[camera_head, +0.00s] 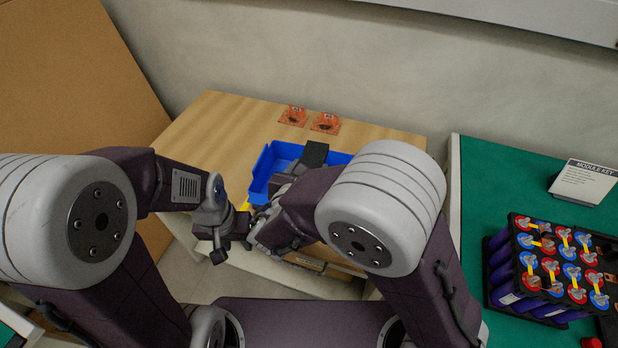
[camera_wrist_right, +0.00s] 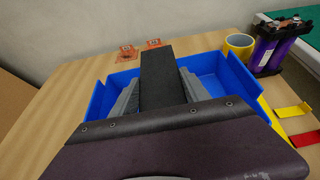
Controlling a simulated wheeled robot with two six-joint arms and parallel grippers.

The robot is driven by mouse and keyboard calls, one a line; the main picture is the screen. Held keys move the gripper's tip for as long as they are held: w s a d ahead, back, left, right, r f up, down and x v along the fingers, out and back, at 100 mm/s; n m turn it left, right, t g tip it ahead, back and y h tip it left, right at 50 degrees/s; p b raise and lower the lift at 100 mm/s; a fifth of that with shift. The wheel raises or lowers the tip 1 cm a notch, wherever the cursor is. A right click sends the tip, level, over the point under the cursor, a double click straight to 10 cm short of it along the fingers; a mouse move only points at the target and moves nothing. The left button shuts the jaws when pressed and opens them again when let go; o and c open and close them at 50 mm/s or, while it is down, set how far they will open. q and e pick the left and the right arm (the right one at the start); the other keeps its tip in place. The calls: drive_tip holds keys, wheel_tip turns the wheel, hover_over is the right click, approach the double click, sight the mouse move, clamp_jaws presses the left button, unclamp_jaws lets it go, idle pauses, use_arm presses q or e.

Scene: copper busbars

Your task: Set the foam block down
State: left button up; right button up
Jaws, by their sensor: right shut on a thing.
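The foam block (camera_wrist_right: 162,82) is a long dark slab between the two grey fingers of my right gripper (camera_wrist_right: 160,95) in the right wrist view. The fingers are shut on its sides. The block is over the blue bin (camera_wrist_right: 98,101); I cannot tell whether it touches the bin's floor. In the head view the dark end of the foam block (camera_head: 315,154) shows above the blue bin (camera_head: 264,162), with my right arm covering much of the rest. My left gripper (camera_head: 228,243) is near the table's front edge, left of the right wrist; its jaws are too small to read.
Two orange pieces (camera_head: 293,116) (camera_head: 325,123) lie on the wooden table (camera_head: 215,130) behind the bin. A yellow roll (camera_wrist_right: 239,46), purple cells (camera_wrist_right: 268,50) and yellow and red strips (camera_wrist_right: 294,110) are to the right. A green bench (camera_head: 490,180) holds a battery module (camera_head: 545,262) and a sign (camera_head: 584,181).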

wheel_tip(320, 180, down, 3)
drive_tip(key=shift+f+b, duration=0.2)
drive_tip(key=shift+b, duration=0.25)
drive_tip(key=shift+f+b, duration=0.6)
drive_tip(key=shift+f, duration=0.05)
drive_tip(key=o, duration=1.3)
drive_tip(key=shift+r, duration=0.1)
